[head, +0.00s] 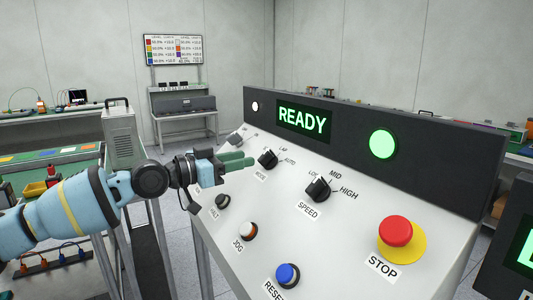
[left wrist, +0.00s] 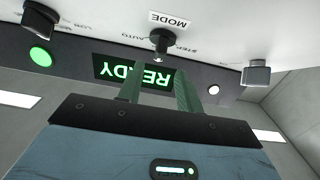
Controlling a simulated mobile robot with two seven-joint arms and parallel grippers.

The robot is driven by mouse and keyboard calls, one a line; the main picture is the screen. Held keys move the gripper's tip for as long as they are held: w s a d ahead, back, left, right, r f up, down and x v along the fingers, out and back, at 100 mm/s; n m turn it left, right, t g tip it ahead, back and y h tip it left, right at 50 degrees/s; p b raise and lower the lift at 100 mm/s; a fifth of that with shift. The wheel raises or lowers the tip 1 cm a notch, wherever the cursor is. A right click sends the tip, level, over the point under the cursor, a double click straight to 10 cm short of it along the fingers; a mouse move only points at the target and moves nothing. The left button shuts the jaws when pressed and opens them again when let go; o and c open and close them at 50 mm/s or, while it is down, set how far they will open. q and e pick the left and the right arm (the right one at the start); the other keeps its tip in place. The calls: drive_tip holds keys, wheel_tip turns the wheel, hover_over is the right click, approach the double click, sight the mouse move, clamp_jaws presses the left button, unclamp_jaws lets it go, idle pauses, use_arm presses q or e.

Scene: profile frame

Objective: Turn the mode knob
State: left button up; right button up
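The mode knob (head: 267,159) is a small black knob on the sloping white panel, with the label MODE below it and AUTO to its right. It also shows upside down in the left wrist view (left wrist: 162,42). My left gripper (head: 248,159) points at it from the left with green fingers. In the left wrist view the fingers (left wrist: 158,70) stand apart with nothing between them, and the knob lies beyond their tips, roughly centred on the gap. I cannot tell exactly where the knob points. My right gripper is in neither view.
The speed knob (head: 318,189) is to the right, and a grey switch (head: 235,139) is beyond the mode knob. A jog button (head: 247,231), a blue reset button (head: 287,275) and a red stop button (head: 395,231) sit nearer. The READY display (head: 303,119) stands behind on the upright face.

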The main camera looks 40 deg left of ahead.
sight(262, 156)
use_arm(q)
drive_tip(key=shift+w+d+r, duration=0.2)
drive_tip(key=shift+w, duration=0.2)
drive_tip(key=p+x, duration=0.2)
drive_tip(key=x, duration=0.3)
drive_tip(key=shift+w+d+f, duration=0.2)
drive_tip(key=shift+w+d, duration=0.15)
drive_tip(key=shift+w, duration=0.35)
drive_tip(key=shift+f, duration=0.1)
clamp_jaws()
